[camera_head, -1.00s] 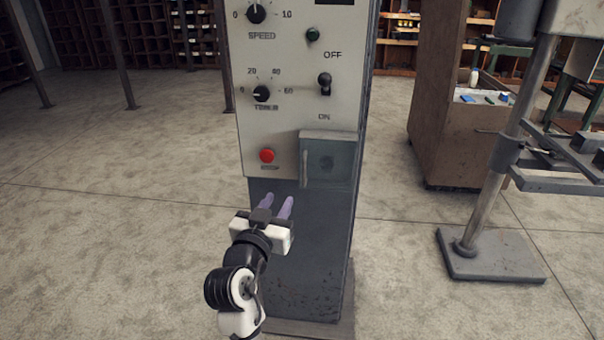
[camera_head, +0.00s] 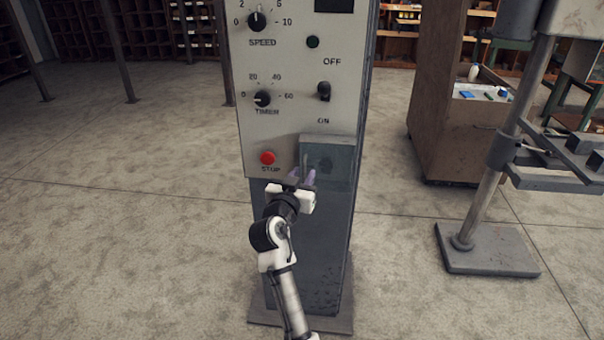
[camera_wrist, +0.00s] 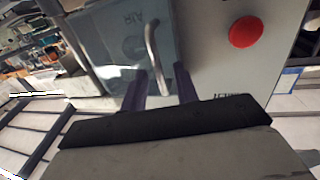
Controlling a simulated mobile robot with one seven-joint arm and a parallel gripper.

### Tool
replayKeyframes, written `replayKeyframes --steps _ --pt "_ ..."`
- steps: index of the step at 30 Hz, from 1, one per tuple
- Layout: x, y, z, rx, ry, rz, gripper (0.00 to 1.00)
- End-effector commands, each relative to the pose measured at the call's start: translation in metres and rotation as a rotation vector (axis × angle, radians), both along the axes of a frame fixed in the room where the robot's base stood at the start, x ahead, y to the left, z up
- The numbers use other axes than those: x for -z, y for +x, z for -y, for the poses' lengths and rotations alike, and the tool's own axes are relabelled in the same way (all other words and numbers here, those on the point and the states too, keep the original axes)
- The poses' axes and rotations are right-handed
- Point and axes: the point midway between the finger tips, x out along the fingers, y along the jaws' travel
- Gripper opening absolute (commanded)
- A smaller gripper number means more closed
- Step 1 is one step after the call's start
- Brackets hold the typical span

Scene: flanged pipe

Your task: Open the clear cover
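The clear cover (camera_head: 337,165) is a see-through box at the lower right of the control panel, and it looks closed. A dark round part shows behind it. Its upright metal handle (camera_wrist: 153,45) is on the side nearer the red button. My gripper (camera_head: 303,176) is in front of the cover's left edge. In the wrist view my two purple fingers (camera_wrist: 160,86) are apart, one on each side of the handle's lower end. I cannot tell whether they touch it.
The red stop button (camera_head: 268,158) is just left of the cover. A timer knob (camera_head: 262,98) and an on/off switch (camera_head: 324,91) are above. A brown cabinet (camera_head: 440,135) and a metal stand (camera_head: 490,250) are to the right. The floor at left is clear.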

Motion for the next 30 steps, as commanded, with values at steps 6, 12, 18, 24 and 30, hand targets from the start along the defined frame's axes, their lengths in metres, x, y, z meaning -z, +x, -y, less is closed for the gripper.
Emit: replayKeyframes --steps 6,12,18,24,30 --pt "0.0005 0.0014 0.0006 0.0 0.0 0.0 0.3" --pt "0.0004 0.0011 0.0005 0.0 0.0 0.0 0.12" --pt "0.0004 0.001 0.0005 0.0 0.0 0.0 0.0" --pt "0.0005 0.001 0.0005 0.0 0.0 -0.001 0.0" --pt "0.0012 0.0034 0.0012 0.0 -0.001 -0.001 0.0"
